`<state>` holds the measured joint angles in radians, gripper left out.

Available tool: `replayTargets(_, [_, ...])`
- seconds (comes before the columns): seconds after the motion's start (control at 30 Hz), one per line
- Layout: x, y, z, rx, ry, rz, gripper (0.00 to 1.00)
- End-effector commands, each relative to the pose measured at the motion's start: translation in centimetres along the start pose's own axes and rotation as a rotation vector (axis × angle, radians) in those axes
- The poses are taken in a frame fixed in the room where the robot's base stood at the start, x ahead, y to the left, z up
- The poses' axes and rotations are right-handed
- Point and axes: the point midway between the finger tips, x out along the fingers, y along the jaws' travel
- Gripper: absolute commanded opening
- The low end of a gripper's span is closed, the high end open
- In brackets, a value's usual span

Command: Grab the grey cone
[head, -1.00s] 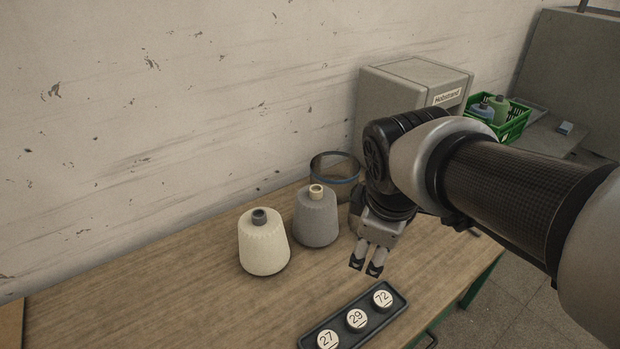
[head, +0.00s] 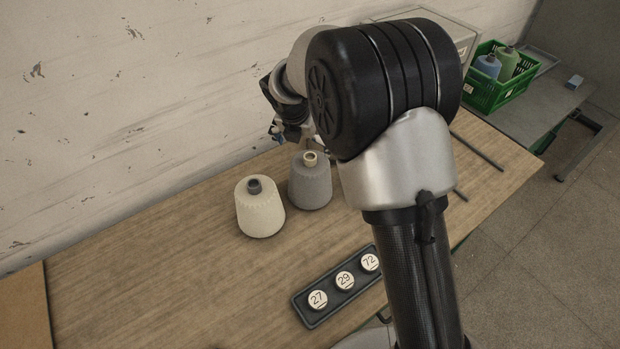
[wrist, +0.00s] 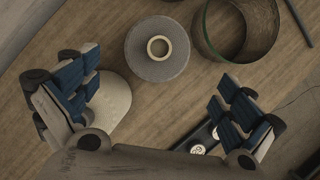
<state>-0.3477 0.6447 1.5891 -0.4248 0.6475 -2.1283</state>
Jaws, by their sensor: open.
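The grey cone (head: 310,184) stands upright on the wooden table, with a cream tube top. In the wrist view I see the grey cone (wrist: 140,62) from above, ahead of the fingers and roughly centred between them. The cream cone (head: 260,210) with a dark tube top stands just left of it; in the wrist view the cream cone (wrist: 112,108) is partly covered by the left finger. My gripper (wrist: 158,92) is open and empty. In the head view my gripper (head: 290,132) is above and behind the grey cone, partly hidden by my arm.
A round bin (wrist: 205,45) stands close right of the grey cone in the wrist view. A dark tray (head: 330,301) with numbered discs lies at the front. A green crate (head: 491,95) with cones is on a far bench. The table's left part is clear.

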Motion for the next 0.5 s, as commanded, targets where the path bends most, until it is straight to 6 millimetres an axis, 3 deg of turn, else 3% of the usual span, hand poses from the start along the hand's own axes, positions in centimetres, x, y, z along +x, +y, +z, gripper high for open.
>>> replayTargets(0.03, [1.5,-0.1,-0.1,0.001,0.003,-0.003,1.0])
replayTargets(0.2, [4.4,-0.1,-0.1,0.001,0.001,-0.002,1.0])
replayTargets(0.5, [6.3,0.0,0.0,0.002,0.0,0.0,1.0])
